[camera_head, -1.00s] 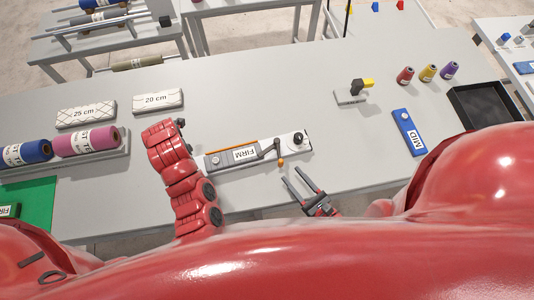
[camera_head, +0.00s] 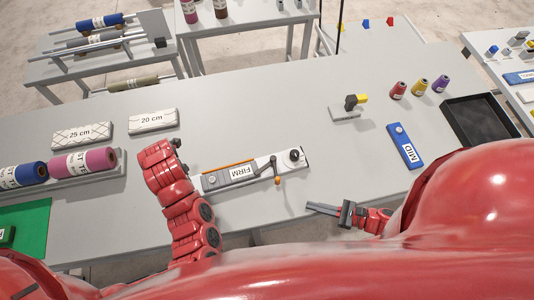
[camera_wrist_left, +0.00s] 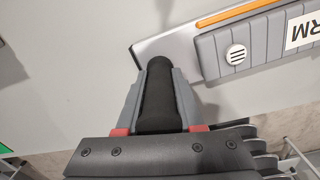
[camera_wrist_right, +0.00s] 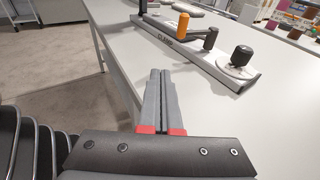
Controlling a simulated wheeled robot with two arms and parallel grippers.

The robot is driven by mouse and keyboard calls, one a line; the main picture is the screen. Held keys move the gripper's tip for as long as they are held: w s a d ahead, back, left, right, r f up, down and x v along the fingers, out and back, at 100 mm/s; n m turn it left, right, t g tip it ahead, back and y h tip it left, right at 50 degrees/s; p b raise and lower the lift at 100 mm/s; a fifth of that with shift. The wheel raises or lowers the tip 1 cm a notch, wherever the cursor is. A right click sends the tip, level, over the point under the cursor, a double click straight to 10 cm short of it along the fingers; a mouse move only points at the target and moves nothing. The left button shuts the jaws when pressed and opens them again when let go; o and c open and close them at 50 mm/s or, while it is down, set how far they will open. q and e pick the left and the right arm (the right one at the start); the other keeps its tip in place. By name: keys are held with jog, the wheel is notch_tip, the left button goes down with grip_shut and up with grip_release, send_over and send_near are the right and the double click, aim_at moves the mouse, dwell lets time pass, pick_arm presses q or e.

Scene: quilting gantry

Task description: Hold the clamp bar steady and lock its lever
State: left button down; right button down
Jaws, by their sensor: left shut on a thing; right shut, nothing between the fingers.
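The clamp bar (camera_head: 290,165) lies on the grey table, a pale bar with a grey block labelled FIRM (camera_head: 243,172), an orange strip, a black knob (camera_head: 294,155) and a lever. The lever's orange knob (camera_head: 277,181) points toward the table's front edge; it also shows in the right wrist view (camera_wrist_right: 183,24). My left gripper (camera_wrist_left: 155,85) is shut on a black post at the bar's left end; my arm hides this in the head view. My right gripper (camera_head: 310,206) is shut and empty, apart from the bar, near the front edge, also in its wrist view (camera_wrist_right: 160,75).
The 25 cm (camera_head: 82,135) and 20 cm (camera_head: 153,120) blocks lie behind my left arm. Table between bar and MID block is clear.

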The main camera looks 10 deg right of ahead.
pick_arm(q)
jog(key=shift+s+f, duration=0.1)
pick_arm(e)
jog(key=w+d+r+n+g, duration=0.2)
jog(key=w+d+r+g, duration=0.15)
jog(key=d+r, duration=0.3)
jog(key=x, duration=0.8)
jog(key=w+x, duration=0.1)
jog(key=x, duration=0.4)
jog(key=shift+d+r, duration=0.1)
jog(key=shift+r, duration=0.1)
jog(key=shift+w+a, duration=0.1)
jog(key=shift+a, duration=0.4)
